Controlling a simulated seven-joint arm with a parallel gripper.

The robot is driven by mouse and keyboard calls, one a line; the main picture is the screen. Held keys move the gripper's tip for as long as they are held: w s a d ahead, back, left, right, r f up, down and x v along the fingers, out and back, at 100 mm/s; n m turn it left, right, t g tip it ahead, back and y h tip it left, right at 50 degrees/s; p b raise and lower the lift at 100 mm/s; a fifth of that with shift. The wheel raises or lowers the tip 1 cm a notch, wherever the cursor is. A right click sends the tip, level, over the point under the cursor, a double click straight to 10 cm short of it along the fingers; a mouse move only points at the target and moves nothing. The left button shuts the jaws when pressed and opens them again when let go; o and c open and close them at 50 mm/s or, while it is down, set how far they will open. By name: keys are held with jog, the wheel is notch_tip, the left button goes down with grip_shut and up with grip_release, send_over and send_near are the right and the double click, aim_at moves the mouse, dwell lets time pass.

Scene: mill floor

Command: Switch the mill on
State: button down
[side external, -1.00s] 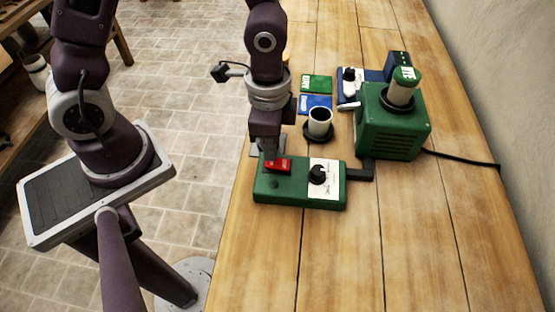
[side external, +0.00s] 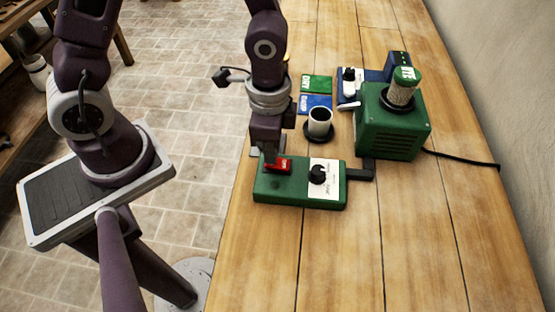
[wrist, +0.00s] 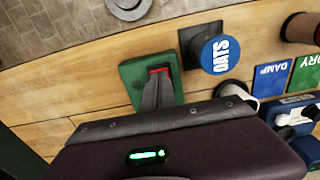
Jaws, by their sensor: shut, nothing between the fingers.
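The green control box (side external: 270,190) lies on the bench with a red rocker switch (side external: 284,166) at its left end and a black knob (side external: 317,174) on a white plate. A dark bar links it to the green mill (side external: 392,130), which has a clear jar with beige contents (side external: 401,95) on top. My gripper (side external: 270,160) is shut and empty, fingertips down at the left side of the red switch, apparently touching it. In the wrist view the fingertips (wrist: 157,80) cover part of the red switch (wrist: 159,71). The switch's exact position is partly hidden.
A white cup (side external: 320,121) stands on a dark base behind the box. Green and blue cards (side external: 316,103) and a blue unit (side external: 397,66) lie farther back. The front bench is clear.

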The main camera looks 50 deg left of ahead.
jog(key=shift+f, duration=0.4)
jog(key=shift+r, duration=3.5)
jog(key=s+a+r+n+t, duration=0.2)
jog(key=s+a+r+n, duration=0.2)
jog(key=r, duration=0.3)
jog(key=s+a+r+n+t, duration=0.3)
jog(key=s+a+r+n, duration=0.1)
jog(key=r, duration=0.4)
jog(key=shift+s+r+n+t, duration=0.3)
jog(key=shift+s+n, duration=0.2)
jog(key=shift+s, duration=0.35)
